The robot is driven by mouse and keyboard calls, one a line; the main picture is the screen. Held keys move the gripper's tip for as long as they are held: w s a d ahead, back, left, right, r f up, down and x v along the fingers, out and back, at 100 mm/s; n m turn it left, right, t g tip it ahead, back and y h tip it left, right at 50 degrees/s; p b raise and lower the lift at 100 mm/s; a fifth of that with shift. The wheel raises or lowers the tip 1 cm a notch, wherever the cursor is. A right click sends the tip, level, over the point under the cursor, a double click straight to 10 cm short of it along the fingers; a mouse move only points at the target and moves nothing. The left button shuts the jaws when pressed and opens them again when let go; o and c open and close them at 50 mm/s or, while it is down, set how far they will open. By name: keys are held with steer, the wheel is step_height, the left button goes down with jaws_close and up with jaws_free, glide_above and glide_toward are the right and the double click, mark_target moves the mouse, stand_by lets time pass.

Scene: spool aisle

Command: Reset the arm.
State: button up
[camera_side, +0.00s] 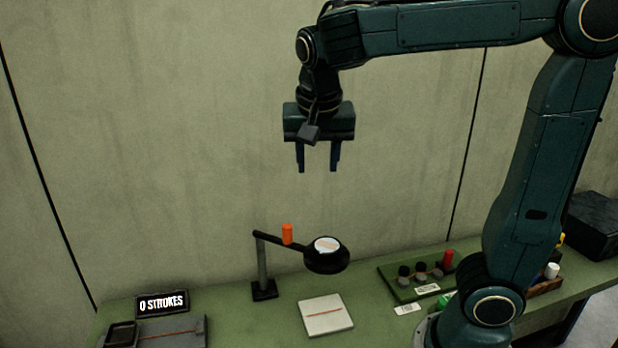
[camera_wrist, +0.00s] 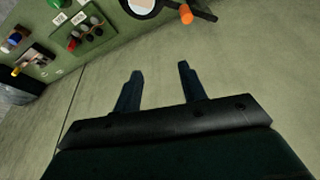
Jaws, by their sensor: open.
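My gripper (camera_side: 317,170) hangs pointing down in the side view, high above the green bench. Its two fingers are apart with nothing between them. In the wrist view my gripper (camera_wrist: 158,72) shows the same open, empty fingers in front of the bare wall. Below it in the side view stands a magnifier lamp (camera_side: 327,261) on a post, with a round lens and an orange cylinder (camera_side: 287,234) upright on its arm. The gripper touches nothing.
A white tile (camera_side: 326,315) with a reddish line lies on the bench (camera_side: 235,318). A sign reading "0 STROKES" (camera_side: 162,303) stands at left behind a dark plate (camera_side: 172,332). A green rack (camera_side: 400,288) holds several small pieces at right. A dark box (camera_side: 593,222) sits far right.

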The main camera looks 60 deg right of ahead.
steer(key=s+a+f+n+t+y, duration=0.1)
steer(key=s+f+n, duration=0.1)
steer(key=s+n, duration=0.3)
steer(key=s+a+f+n+t+y, duration=0.2)
steer(key=s+f+n, duration=0.1)
steer(key=s+n, duration=0.3)
steer(key=shift+s+a+n+t, duration=0.2)
steer(key=shift+s+n+t, duration=0.1)
steer(key=shift+s, duration=0.8)
